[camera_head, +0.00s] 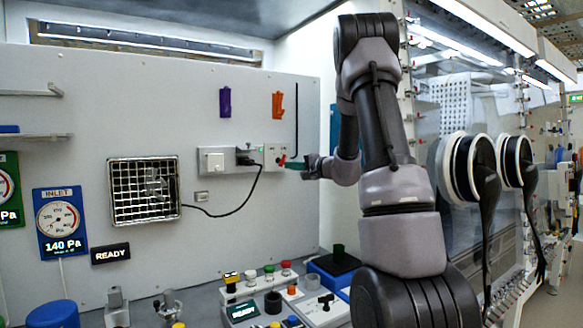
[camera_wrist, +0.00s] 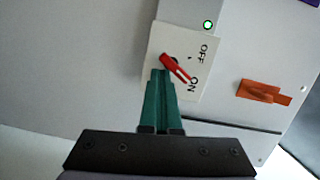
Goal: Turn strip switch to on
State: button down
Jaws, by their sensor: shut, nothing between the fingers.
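The strip switch is a white plate (camera_wrist: 187,40) with a red lever (camera_wrist: 178,69) and the printed words OFF and ON. In the wrist view the lever's slotted end points toward the word ON. In the head view the switch plate (camera_head: 269,158) is at the right end of the wall power strip (camera_head: 228,151). My gripper (camera_wrist: 161,74) has its green fingers shut and empty, with the tips right by the lever's pivot end. I cannot tell whether they touch it. In the head view my gripper (camera_head: 288,164) reaches the switch from the right.
A green lamp (camera_wrist: 208,25) is lit on the strip. An orange wall piece (camera_head: 277,104) and a purple one (camera_head: 225,102) hang above. A plug with a black cable (camera_head: 246,198) sits on the strip. The bench below holds several knobs and boxes.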

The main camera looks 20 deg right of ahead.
jog(key=shift+a, duration=0.1)
jog(key=s+d+f, duration=0.3)
jog(key=s+d, duration=0.4)
jog(key=s, duration=0.1)
jog(key=w+a+f+n+g+h, duration=0.2)
jog(key=a+n+g+h, duration=0.1)
jog(key=a+n, duration=0.35)
jog(key=w+a+f+n+g+h, duration=0.1)
jog(key=a+f+n+g+h, duration=0.15)
jog(key=a+n, duration=0.45)
jog(key=s+a+r+n+t+h, duration=0.1)
jog(key=s+a+r+n+h, duration=0.2)
jog(key=r, duration=0.4)
jog(key=s+a+r+n+t+h, duration=0.1)
jog(key=s+a+r+n+h, duration=0.2)
jog(key=r+h, duration=0.4)
jog(key=shift+g+y, duration=0.25)
jog(key=shift+y, duration=0.4)
jog(key=shift+s+d+x, duration=0.1)
jog(key=shift+d+x, duration=0.05)
jog(key=shift+x, duration=2.05)
jog(key=shift+s+d+x, duration=0.1)
jog(key=shift+d+x, duration=0.05)
jog(key=shift+x, duration=2)
jog(key=shift+s+d+x, duration=0.1)
jog(key=shift+d+x, duration=0.1)
jog(key=shift+x, duration=2)
